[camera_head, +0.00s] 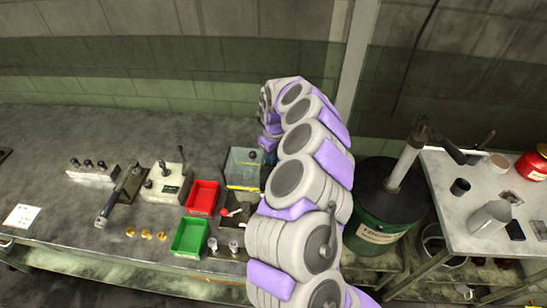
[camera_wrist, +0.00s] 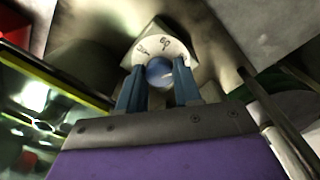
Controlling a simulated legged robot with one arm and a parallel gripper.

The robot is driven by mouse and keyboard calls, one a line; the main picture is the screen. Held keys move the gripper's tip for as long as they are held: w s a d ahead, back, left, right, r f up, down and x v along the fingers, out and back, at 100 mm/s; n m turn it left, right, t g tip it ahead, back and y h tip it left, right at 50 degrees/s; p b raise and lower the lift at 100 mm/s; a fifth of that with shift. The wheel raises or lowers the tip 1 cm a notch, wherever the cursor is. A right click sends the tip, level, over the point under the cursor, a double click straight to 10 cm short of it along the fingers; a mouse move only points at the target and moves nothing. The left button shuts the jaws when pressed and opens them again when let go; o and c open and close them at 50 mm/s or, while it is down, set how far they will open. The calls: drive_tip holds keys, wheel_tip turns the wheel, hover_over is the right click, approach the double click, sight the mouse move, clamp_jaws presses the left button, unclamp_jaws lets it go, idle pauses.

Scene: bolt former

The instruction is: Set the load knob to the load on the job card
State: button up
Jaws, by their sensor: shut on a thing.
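The load knob (camera_wrist: 159,70) is a round bluish-grey knob in the wrist view. It stands in front of a white curved dial plate (camera_wrist: 177,47) with dark numbers, partly legible and partly covered. My gripper (camera_wrist: 158,84) has its two blue-grey fingers on either side of the knob, shut on it. The knob's pointer mark cannot be made out. In the head view the knob and my fingertips are hidden behind my arm. A white paper card (camera_head: 21,216), likely the job card, lies at the bench's left; its print is too small to read.
On the bench (camera_head: 60,150), a red bin (camera_head: 203,197) and a green bin (camera_head: 189,237) stand left of my arm. A clear-sided machine (camera_head: 243,168) is close beside it. A dark green drum (camera_head: 376,222) and a side table (camera_head: 455,205) with cups stand right.

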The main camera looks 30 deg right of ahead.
sight(275, 158)
drive_tip(key=shift+w, duration=0.1)
drive_tip(key=o, duration=1)
drive_tip(key=shift+o, duration=0.2)
wheel_tip(275, 158, up, 17)
drive_tip(key=p, duration=0.3)
drive_tip(key=shift+w+d+r+p, duration=0.15)
drive_tip(key=shift+d+p, duration=0.2)
